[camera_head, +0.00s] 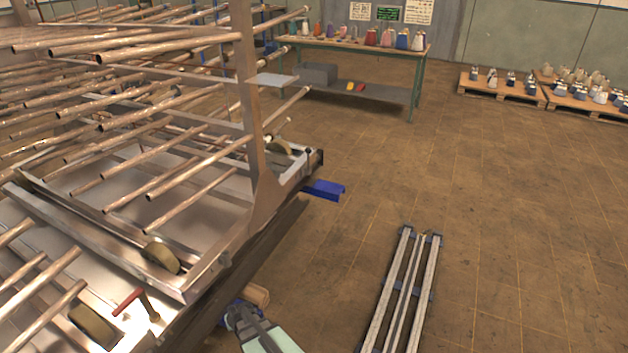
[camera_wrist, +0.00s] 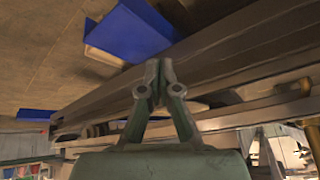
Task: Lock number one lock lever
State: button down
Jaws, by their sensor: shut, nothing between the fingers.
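A red-handled lever (camera_head: 128,301) stands on the near end of the metal rack's base, at lower left in the head view. I see no number on it, so I cannot tell if it is lever number one. My gripper (camera_head: 236,310) is low beside the rack's edge, to the right of the red lever and apart from it. In the wrist view my gripper (camera_wrist: 158,75) has its fingertips together and is empty. A blue bracket (camera_wrist: 130,30) with a tan block (camera_wrist: 104,56) is just beyond the fingertips; contact is unclear.
The rack (camera_head: 258,140) carries many long metal tubes sticking out to the right. Another blue bracket (camera_head: 323,189) juts from its far corner. A floor rail (camera_head: 403,290) lies at right. A workbench (camera_head: 350,46) with spools and pallets (camera_head: 503,88) stand behind. The floor between is free.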

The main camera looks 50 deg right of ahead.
jog(key=w+d+r+m+t+h+b, duration=0.1)
jog(key=w+d+r+t, duration=0.1)
jog(key=w+d, duration=0.3)
jog(key=w+d+r+m+t+h+b, duration=0.1)
jog(key=w+d+r+h, duration=0.15)
jog(key=d, duration=0.45)
jog(key=w+d+r+m+t+h+b, duration=0.15)
jog(key=d+r+h+b, duration=0.25)
jog(key=d+r, duration=0.55)
jog(key=d+r+m+t+h+b, duration=0.1)
jog(key=d+r+m+h+b, duration=0.25)
jog(key=d, duration=1.15)
jog(key=d+r+m+t+h+b, duration=0.1)
jog(key=d+r+h+b, duration=0.5)
jog(key=d, duration=0.6)
jog(key=w+d+m+g+h+b, duration=0.1)
jog(key=w+d+g+h+b, duration=0.2)
jog(key=w+d+b, duration=0.5)
jog(key=shift+w+d+f+h+b, duration=0.15)
jog(key=shift+d+f+h+b, duration=0.5)
jog(key=shift+b, duration=2.3)
jog(key=shift+a+r+h, duration=0.25)
jog(key=shift+r, duration=0.05)
